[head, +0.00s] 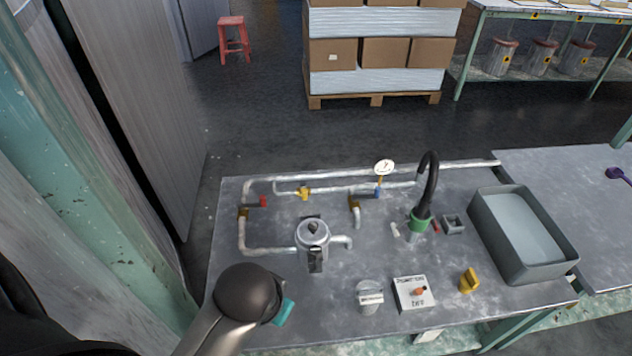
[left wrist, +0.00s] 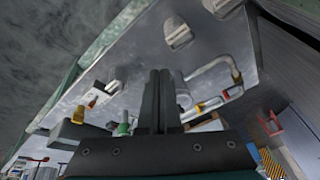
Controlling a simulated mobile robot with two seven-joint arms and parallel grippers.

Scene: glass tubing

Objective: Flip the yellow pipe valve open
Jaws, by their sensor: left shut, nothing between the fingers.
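The yellow pipe valve (head: 304,193) sits on the white pipe run (head: 335,189) at the back left of the table, between a red valve (head: 263,201) and a blue one (head: 377,193). In the head view my left arm reaches in at the lower left; its dark wrist covers the gripper, leaving only a teal part visible. The left wrist view shows the left gripper (left wrist: 163,74) with its two dark fingers together and empty. The gripper is in front of the pipes and apart from the valve. My right gripper is out of view.
A metal pot (head: 313,232), a glass jar (head: 369,298), a white box with an orange knob (head: 413,293) and a yellow item (head: 468,281) stand nearer the front. A black tap (head: 432,180) and a grey tub (head: 490,238) are at the right.

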